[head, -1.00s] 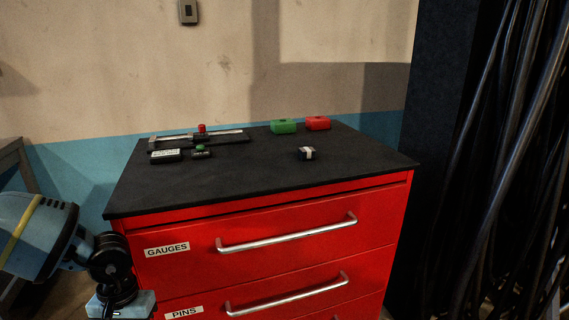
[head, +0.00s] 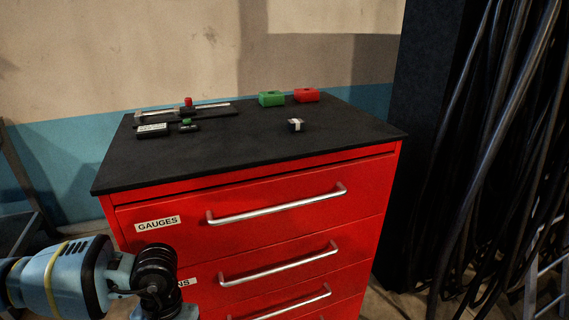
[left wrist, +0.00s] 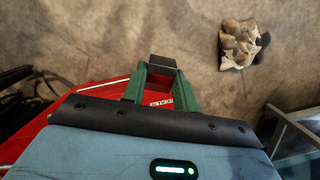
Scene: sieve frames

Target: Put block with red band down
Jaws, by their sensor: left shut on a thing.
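My left gripper (left wrist: 162,76) has green fingers and is shut on a dark block (left wrist: 163,61) in the left wrist view. A dull red part of the block shows between the fingertips. In the head view my left arm comes in at the lower left, in front of the red cabinet (head: 270,240); its gripper and the held block are out of that picture. On the black cabinet top (head: 230,155) a small dark block with a white band (head: 296,125) stands alone right of the middle. My right gripper is in no view.
At the back of the top are a green block (head: 271,99), a red block (head: 306,95) and a slide gauge (head: 190,111) with a red knob. The front of the top is clear.

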